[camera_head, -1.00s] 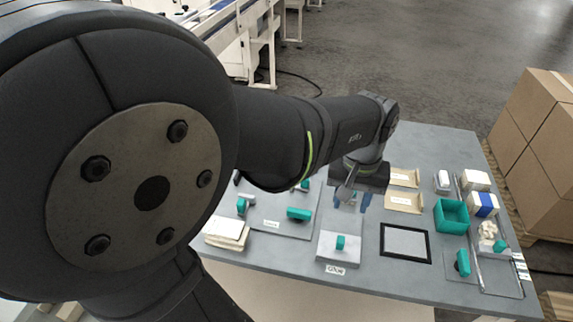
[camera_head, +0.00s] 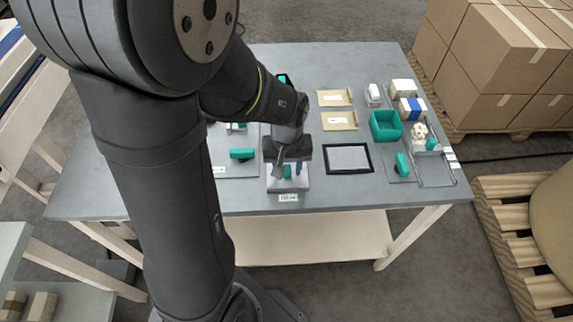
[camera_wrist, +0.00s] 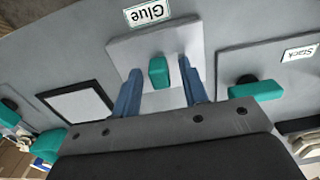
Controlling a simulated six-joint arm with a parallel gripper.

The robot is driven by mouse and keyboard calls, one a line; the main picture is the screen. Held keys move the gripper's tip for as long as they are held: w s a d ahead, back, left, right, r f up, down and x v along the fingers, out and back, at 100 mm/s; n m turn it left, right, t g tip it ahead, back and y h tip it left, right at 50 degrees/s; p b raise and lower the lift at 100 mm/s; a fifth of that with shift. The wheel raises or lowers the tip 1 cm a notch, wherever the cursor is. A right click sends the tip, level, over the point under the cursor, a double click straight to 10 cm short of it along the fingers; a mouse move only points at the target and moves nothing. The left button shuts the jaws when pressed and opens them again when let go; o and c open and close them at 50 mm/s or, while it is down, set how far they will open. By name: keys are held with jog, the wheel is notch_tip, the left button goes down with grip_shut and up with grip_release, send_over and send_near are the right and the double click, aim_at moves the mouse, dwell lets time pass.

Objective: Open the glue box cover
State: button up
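The glue box cover (camera_wrist: 122,48) is a pale grey plate with a teal block handle (camera_wrist: 158,72) standing on it. It lies flat beside the white "Glue" label (camera_wrist: 146,12). In the head view the cover (camera_head: 289,187) is near the front table edge, partly hidden by my gripper. My gripper (camera_wrist: 160,67) is open, with one blue finger on each side of the handle in the wrist view. A gap shows between each finger and the handle. I cannot tell how far down the fingers reach.
A black-framed panel (camera_head: 348,158) lies right of the cover, with a teal open bin (camera_head: 371,132) behind. Another teal handle (camera_wrist: 255,91) stands near the "Stack" label (camera_wrist: 300,54). Kraft envelopes (camera_head: 340,121) lie behind the panel. Bare table (camera_head: 240,195) shows left of the cover.

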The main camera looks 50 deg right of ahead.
grip_shut()
jog(key=w+d, duration=0.5)
jog(key=shift+w+d, duration=0.25)
jog(key=shift+d, duration=0.05)
grip_release()
notch_tip(320, 180, up, 18)
jog(key=shift+f, duration=0.25)
dwell(0.4)
